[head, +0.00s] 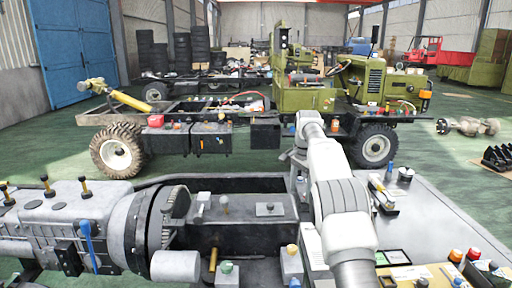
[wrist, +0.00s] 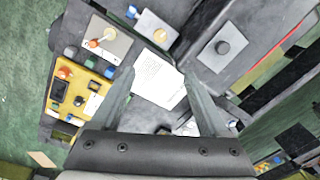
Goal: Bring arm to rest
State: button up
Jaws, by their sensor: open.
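My arm (head: 342,200) rises from the lower right of the head view, bends near the top and hangs its far end over the work surface. My gripper (wrist: 160,82) shows in the wrist view with its two grey fingers spread apart and nothing between them. It points down over the grey bench top. A white sheet of paper (wrist: 160,78) lies below, in line with the gap between the fingers. In the head view the fingers are mostly hidden behind my arm.
A yellow panel (wrist: 80,90) with small parts lies at left in the wrist view. A large grey gearbox (head: 75,225) fills the lower left of the head view. A green truck chassis (head: 345,90) stands behind. Green floor (head: 235,162) is open between them.

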jog(key=s+r+n+t, duration=0.2)
jog(key=s+r+n, duration=0.3)
jog(key=s+r, duration=1.35)
jog(key=s+a+f+n+t, duration=0.1)
jog(key=s+f+n, duration=0.2)
jog(key=s, duration=1)
jog(key=s+a+f+n+t, duration=0.1)
jog(key=s+f+n, duration=0.3)
jog(key=s, duration=0.9)
jog(key=shift+s+f+t, duration=0.35)
jog(key=shift+f+t, duration=0.05)
jog(key=shift+f, duration=1)
